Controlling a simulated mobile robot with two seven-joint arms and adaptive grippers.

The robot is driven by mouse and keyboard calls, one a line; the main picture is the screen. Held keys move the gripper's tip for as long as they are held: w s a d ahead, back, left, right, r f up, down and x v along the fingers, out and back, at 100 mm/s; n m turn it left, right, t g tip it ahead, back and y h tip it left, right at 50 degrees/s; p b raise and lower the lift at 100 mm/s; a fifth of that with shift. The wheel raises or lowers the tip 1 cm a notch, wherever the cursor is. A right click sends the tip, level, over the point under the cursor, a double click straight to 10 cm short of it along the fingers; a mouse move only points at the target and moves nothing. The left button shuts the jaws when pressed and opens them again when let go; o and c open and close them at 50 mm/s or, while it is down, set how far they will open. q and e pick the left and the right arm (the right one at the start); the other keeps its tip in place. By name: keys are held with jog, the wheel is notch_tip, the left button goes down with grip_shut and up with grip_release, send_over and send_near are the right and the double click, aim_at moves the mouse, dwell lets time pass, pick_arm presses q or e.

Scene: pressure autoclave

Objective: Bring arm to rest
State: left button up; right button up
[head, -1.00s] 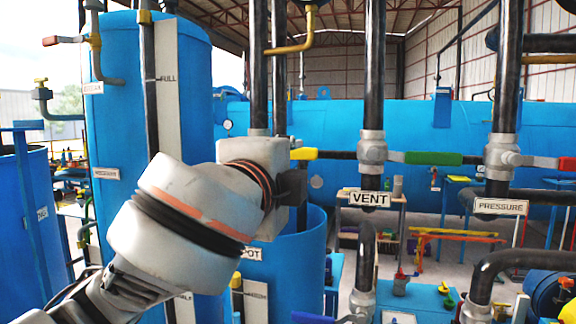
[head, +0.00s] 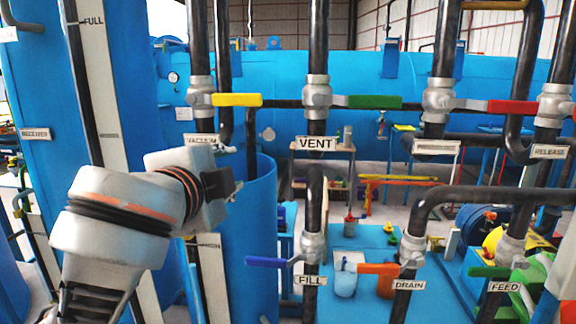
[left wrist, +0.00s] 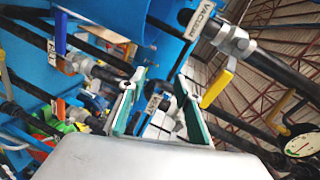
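My left arm comes in from the lower left of the head view. Its gripper (head: 232,188) is small there, just below the VACUUM label (head: 201,139) and in front of the blue pot (head: 262,200). In the left wrist view the two green-edged fingers (left wrist: 158,98) stand apart with nothing held between them. The yellow-handled vacuum valve (head: 237,100) is above the gripper, clear of it; its yellow handle also shows in the left wrist view (left wrist: 216,88), right of the fingers. My right gripper is in neither view.
The green-handled vent valve (head: 375,102) and red-handled valve (head: 513,107) are on pipes to the right. Lower are the blue fill handle (head: 266,262), orange drain handle (head: 379,268) and green feed handle (head: 489,271). A tall blue receiver tank (head: 45,90) stands left.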

pick_arm(q)
jog(key=s+a+f+n+g+y, duration=0.1)
jog(key=a+f+n+g, duration=0.3)
jog(key=f, duration=1.1)
jog(key=s+a+f+n+g+y, duration=0.1)
jog(key=s+a+f+n, duration=0.35)
jog(key=f, duration=1.05)
jog(key=s+a+f+g+y, duration=0.4)
jog(key=s+a+f, duration=1.2)
jog(key=f, duration=0.3)
jog(key=w+d+f+n+t+h, duration=0.2)
jog(key=d+f+h, duration=0.5)
jog(key=d+f, duration=0.6)
jog(key=d+n+t, duration=0.1)
jog(key=d+t, duration=0.1)
jog(key=shift+d+f+n, duration=0.2)
jog(key=shift+d+n, duration=0.15)
jog(key=shift+d, duration=0.05)
jog(key=shift+w, duration=0.1)
jog(key=shift+c, duration=0.8)
jog(key=shift+a, duration=0.1)
